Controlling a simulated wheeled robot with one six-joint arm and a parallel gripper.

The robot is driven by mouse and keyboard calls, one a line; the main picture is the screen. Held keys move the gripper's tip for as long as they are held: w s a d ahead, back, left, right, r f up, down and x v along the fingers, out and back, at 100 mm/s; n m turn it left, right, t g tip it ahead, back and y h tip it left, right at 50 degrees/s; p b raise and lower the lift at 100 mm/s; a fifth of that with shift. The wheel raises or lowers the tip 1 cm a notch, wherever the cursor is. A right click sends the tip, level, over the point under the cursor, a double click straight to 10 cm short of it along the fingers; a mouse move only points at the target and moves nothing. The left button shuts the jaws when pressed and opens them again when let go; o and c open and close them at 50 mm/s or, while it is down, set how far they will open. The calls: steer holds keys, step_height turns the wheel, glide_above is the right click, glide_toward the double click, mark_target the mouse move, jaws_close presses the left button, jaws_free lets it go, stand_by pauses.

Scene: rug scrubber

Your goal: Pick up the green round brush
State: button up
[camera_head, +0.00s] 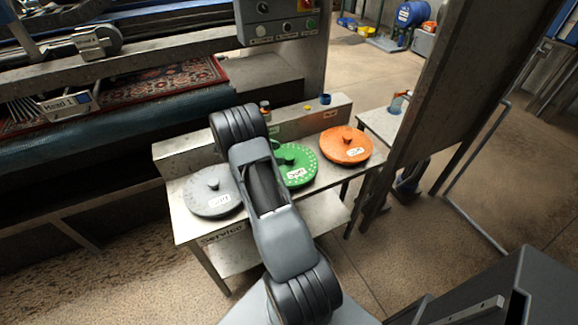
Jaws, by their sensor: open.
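The green round brush (301,169) lies flat on the metal service bench (236,233), between a grey disc and an orange disc. It has a white label, light dots and a green knob in the middle. My arm passes in front of it and hides its left part. My gripper does not show in this view; only the arm links are seen.
A grey round brush (212,196) lies left of the green one and an orange round brush (345,145) lies right. Small bottles and caps stand along the bench's back ledge. A tall metal post (440,90) rises at the right. A machine with a patterned rug (160,85) stands behind left. Floor is open at the front left.

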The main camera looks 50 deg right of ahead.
mark_target(288, 155)
steer(key=shift+p+x, duration=0.3)
steer(key=shift+x, duration=2.45)
steer(key=shift+a+f, duration=0.1)
steer(key=shift+f, duration=0.05)
jaws_close()
